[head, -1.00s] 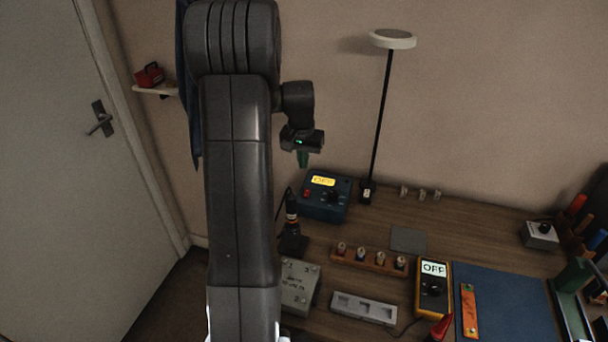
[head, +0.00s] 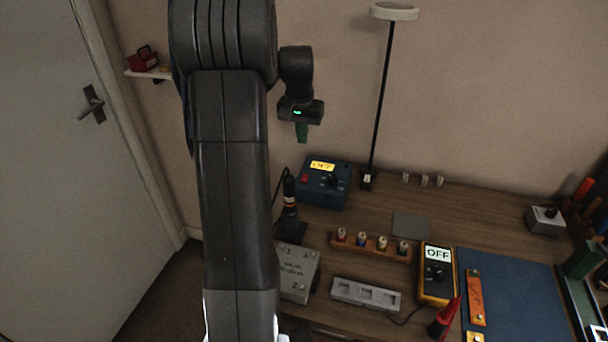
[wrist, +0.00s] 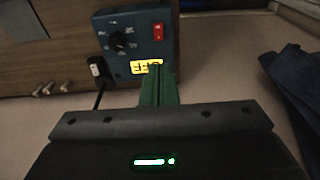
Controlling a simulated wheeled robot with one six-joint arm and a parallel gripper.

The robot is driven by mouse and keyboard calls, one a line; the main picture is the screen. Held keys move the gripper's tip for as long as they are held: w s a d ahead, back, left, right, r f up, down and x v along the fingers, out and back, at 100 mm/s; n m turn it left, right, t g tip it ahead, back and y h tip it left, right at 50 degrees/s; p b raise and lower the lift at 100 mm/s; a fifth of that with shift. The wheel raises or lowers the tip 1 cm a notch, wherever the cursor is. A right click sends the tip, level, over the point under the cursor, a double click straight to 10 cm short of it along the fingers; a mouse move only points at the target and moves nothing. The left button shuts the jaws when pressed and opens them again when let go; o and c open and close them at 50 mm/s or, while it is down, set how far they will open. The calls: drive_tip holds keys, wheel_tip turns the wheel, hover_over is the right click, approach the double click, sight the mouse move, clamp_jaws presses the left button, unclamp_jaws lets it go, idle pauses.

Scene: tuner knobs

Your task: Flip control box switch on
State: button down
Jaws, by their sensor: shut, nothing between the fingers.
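The blue control box (head: 323,190) stands on the bench at the back left. Its top face has a lit yellow display (head: 322,166), a black knob (head: 333,180) and a small red switch (head: 305,178). The display seems to read OFF. My gripper (head: 302,138) has green fingers and is shut and empty. It hangs above and behind the box, apart from it. In the wrist view its fingertips (wrist: 157,70) overlap the display's edge.
A lamp (head: 378,100) with a tall thin pole stands just right of the box. A dark upright tool (head: 290,205) stands in front of it. A knob rack (head: 371,245), a grey box (head: 298,272) and a yellow multimeter (head: 437,275) are nearer. The wall is close behind.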

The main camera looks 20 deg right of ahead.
sight(305, 175)
drive_tip(key=shift+w+b, duration=0.1)
drive_tip(key=shift+b, duration=0.45)
drive_tip(key=shift+r, duration=0.1)
drive_tip(key=f, duration=0.4)
drive_tip(key=w+d+f+p, duration=0.1)
drive_tip(key=f, duration=0.9)
drive_tip(key=shift+w+d, duration=0.15)
drive_tip(key=shift+w, duration=0.15)
drive_tip(key=shift+r+p, duration=0.1)
drive_tip(key=shift+p, duration=0.35)
